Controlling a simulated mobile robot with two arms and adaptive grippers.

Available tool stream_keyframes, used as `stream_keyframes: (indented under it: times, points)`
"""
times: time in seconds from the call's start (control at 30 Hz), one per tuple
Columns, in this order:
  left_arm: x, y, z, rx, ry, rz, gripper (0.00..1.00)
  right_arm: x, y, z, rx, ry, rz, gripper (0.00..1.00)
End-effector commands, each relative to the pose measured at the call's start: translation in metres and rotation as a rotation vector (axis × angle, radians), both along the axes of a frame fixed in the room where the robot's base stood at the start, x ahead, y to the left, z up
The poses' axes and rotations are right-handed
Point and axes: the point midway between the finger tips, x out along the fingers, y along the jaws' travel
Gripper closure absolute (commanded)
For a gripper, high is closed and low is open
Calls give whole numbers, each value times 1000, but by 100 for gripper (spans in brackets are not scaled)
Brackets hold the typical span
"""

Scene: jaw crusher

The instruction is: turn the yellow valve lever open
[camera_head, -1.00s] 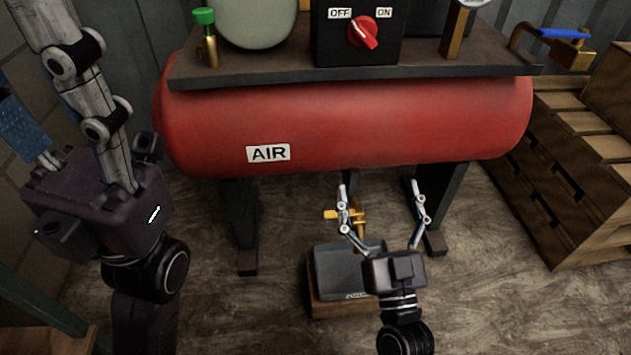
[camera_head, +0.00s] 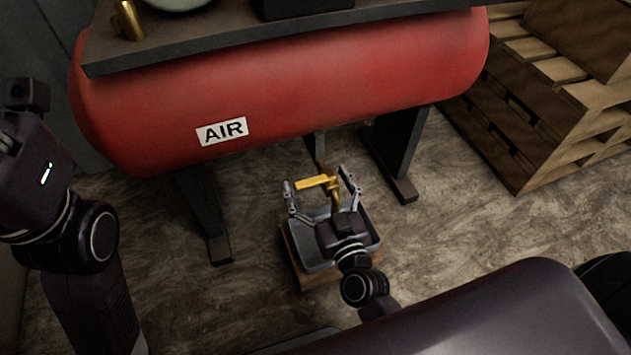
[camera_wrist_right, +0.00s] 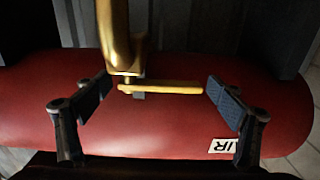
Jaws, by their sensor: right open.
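The yellow valve lever (camera_head: 312,182) sticks out to the left from a brass valve (camera_head: 335,195), low under the red air tank. It also shows in the right wrist view (camera_wrist_right: 165,88), lying across the space between the fingers, with the brass pipe (camera_wrist_right: 114,35) above. My right gripper (camera_head: 317,179) is open, one finger on each side of the lever. In the wrist view its right pad is close to the lever's free end; I cannot tell whether they touch. My left gripper is partly in view at the left edge; its fingertips are not visible.
The red tank (camera_head: 290,85) with an AIR label (camera_head: 222,131) stands on dark legs (camera_head: 398,150) above the valve. A grey tray-like box on a wooden base (camera_head: 318,280) sits below my right gripper. Wooden crates (camera_head: 540,110) stand at the right. The floor between is clear.

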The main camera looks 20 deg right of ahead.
Motion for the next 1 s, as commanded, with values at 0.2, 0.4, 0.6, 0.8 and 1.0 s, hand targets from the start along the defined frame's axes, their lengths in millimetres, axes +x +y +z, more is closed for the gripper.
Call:
stream_keyframes:
  times: [0.2, 0.4, 0.6, 0.8, 1.0]
  points:
    - [0, 0, 1, 0, -2, 1, 49, 1, 0, 0, 0, 0, 0, 12]
    - [0, 0, 1, 0, -2, 1, 49, 1, 0, 0, 0, 0, 0, 30]
    - [0, 0, 1, 1, -1, 1, 49, 1, 0, 0, 0, 0, 0, 52]
    - [0, 0, 0, 1, -1, 0, 49, 1, 0, 0, 0, 0, 0, 74]
    - [0, 0, 2, 1, -1, 1, 49, 0, -2, 1, -1, 0, 4, 74]
